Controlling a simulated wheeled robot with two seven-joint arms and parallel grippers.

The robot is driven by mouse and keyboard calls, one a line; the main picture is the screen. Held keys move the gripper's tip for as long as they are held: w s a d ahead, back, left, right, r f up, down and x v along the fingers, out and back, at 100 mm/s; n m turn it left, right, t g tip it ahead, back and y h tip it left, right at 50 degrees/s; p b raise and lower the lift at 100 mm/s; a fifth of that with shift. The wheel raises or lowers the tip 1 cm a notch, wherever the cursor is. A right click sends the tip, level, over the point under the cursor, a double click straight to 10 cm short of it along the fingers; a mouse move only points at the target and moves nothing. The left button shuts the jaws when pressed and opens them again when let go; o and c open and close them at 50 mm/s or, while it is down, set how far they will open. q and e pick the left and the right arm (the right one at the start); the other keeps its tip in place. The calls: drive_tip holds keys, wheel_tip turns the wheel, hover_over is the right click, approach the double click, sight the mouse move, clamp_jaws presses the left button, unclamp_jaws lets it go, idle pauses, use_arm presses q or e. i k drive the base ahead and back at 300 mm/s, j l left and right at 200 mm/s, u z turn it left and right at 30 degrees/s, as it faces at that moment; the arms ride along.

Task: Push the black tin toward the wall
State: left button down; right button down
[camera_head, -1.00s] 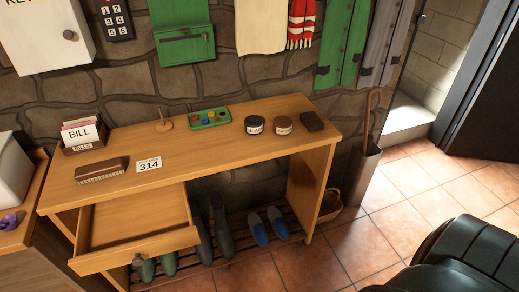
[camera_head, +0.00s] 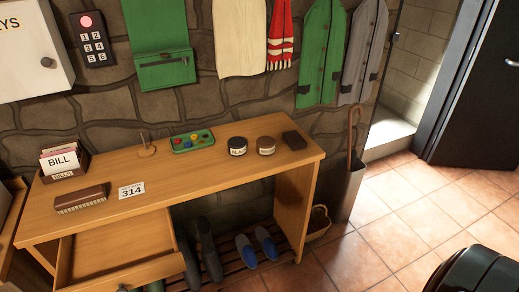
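The black tin (camera_head: 237,147) is a short round tin with a pale label. It stands upright on the wooden table (camera_head: 210,173), toward the right half of the top. A similar brown tin (camera_head: 266,146) stands just to its right, with a small gap between them. Bare tabletop separates the black tin from the stone wall (camera_head: 230,108) behind the table. Neither of my grippers shows in this view.
A green tray (camera_head: 177,149) with coloured pieces lies left of the tins, and a dark block (camera_head: 294,140) lies right. A brush (camera_head: 82,199) and a 314 card (camera_head: 131,190) lie farther left. The drawer (camera_head: 115,250) is open.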

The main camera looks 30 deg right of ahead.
sight(237, 147)
drive_tip(key=z, duration=1.25)
drive_tip(key=i+z, duration=0.15)
drive_tip(key=i, duration=0.6)
drive_tip(key=j, duration=0.05)
